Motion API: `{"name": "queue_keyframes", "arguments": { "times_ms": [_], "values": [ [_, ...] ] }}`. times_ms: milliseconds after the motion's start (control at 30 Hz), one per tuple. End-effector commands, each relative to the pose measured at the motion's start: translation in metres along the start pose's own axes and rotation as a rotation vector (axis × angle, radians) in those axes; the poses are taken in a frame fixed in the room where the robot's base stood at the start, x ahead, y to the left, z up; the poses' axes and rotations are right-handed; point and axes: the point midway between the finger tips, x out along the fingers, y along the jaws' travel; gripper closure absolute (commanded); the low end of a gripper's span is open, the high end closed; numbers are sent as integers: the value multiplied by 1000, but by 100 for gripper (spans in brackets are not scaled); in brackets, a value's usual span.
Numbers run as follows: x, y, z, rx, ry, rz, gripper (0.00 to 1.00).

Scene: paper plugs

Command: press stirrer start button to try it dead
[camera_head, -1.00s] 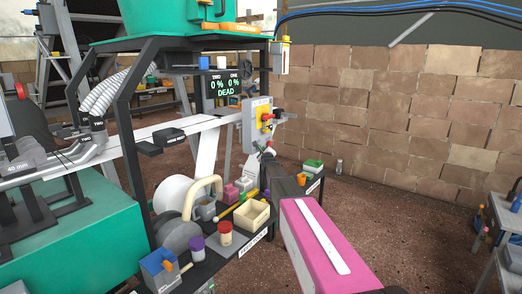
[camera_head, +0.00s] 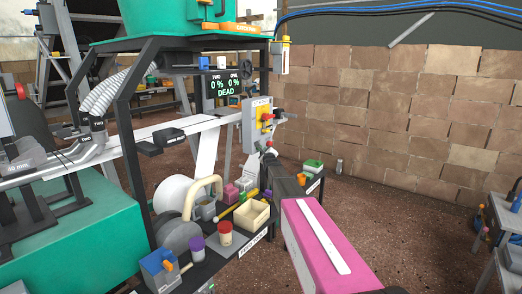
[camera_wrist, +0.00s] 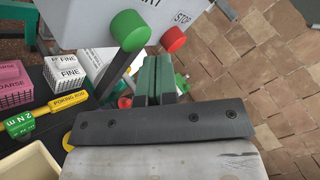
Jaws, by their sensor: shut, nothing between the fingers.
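The stirrer control box (camera_head: 250,128) hangs on the frame's right post, with a yellow panel and a red knob (camera_head: 267,117). In the wrist view the box's grey face (camera_wrist: 85,22) carries a green button (camera_wrist: 128,30) beside partly cut-off lettering ending in "RT". A red button (camera_wrist: 173,40) sits right of it by the word STOP. My gripper (camera_wrist: 154,72) is shut and empty, its green-padded fingertips just below and between the two buttons in the picture. I cannot tell whether they touch anything. In the head view my arm hides most of the gripper. The display (camera_head: 224,85) reads 0 %, 0 % and DEAD.
A dark bench below holds a cream bin (camera_head: 251,214), pink baskets (camera_wrist: 12,82), white baskets marked FINE (camera_wrist: 66,70) and a yellow poking rod (camera_wrist: 72,103). The frame's black posts stand at left. Open floor (camera_head: 375,215) lies right of my arm.

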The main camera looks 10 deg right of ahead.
Motion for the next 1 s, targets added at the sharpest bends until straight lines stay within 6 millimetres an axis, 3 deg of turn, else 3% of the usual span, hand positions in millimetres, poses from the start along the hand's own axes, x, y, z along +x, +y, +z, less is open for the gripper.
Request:
{"name": "queue_keyframes", "arguments": {
  "times_ms": [433, 1000],
  "values": [
    [-4, -3, -3, 1, 0, 0, 100],
    [-36, -26, -26, 0, 0, -1, 100]
  ]
}}
